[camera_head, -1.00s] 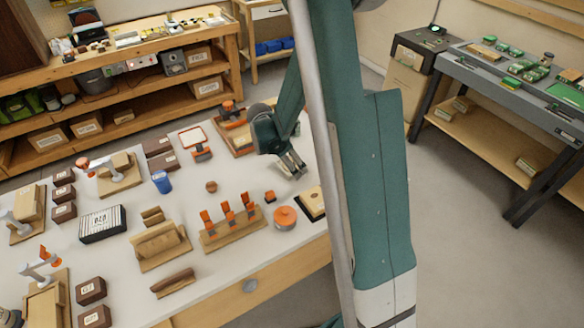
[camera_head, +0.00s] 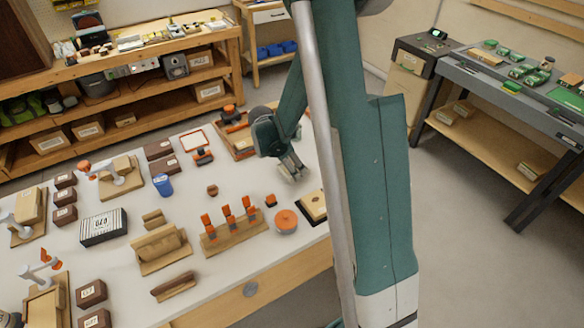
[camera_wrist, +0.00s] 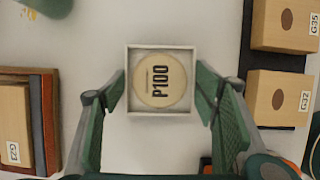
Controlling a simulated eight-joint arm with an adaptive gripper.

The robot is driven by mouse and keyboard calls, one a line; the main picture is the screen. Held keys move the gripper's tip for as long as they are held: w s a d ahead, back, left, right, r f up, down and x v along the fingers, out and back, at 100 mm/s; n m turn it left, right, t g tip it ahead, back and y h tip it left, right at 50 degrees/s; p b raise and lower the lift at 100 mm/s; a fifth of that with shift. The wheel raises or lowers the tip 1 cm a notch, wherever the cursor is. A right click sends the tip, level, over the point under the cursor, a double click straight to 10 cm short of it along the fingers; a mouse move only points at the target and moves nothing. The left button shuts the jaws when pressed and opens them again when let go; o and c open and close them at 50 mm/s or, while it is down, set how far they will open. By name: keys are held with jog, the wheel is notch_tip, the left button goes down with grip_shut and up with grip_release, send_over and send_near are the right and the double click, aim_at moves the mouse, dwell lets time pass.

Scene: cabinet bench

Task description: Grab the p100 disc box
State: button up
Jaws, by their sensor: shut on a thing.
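The P100 disc box (camera_wrist: 133,110) is a small square white box holding a round cream disc marked P100, seen from above in the wrist view. My gripper (camera_wrist: 161,88) has a green-padded finger on each side of it, left and right, and is shut on the box. In the head view my gripper (camera_head: 291,171) points down low over the white bench top, near its far right part. The box cannot be made out there, and how far it is above the bench is unclear.
In the wrist view, wooden blocks G35 (camera_wrist: 285,25) and G32 (camera_wrist: 279,98) stand at right, and block G23 (camera_wrist: 14,125) at left. In the head view, a wooden rack with orange clips (camera_head: 232,232), an orange round tin (camera_head: 286,221) and a blue cup (camera_head: 162,185) stand nearby.

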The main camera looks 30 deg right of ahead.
notch_tip(320, 180, up, 10)
jog(key=p, duration=0.1)
jog(key=shift+f+p, duration=0.2)
jog(key=shift+p, duration=0.1)
dwell(0.9)
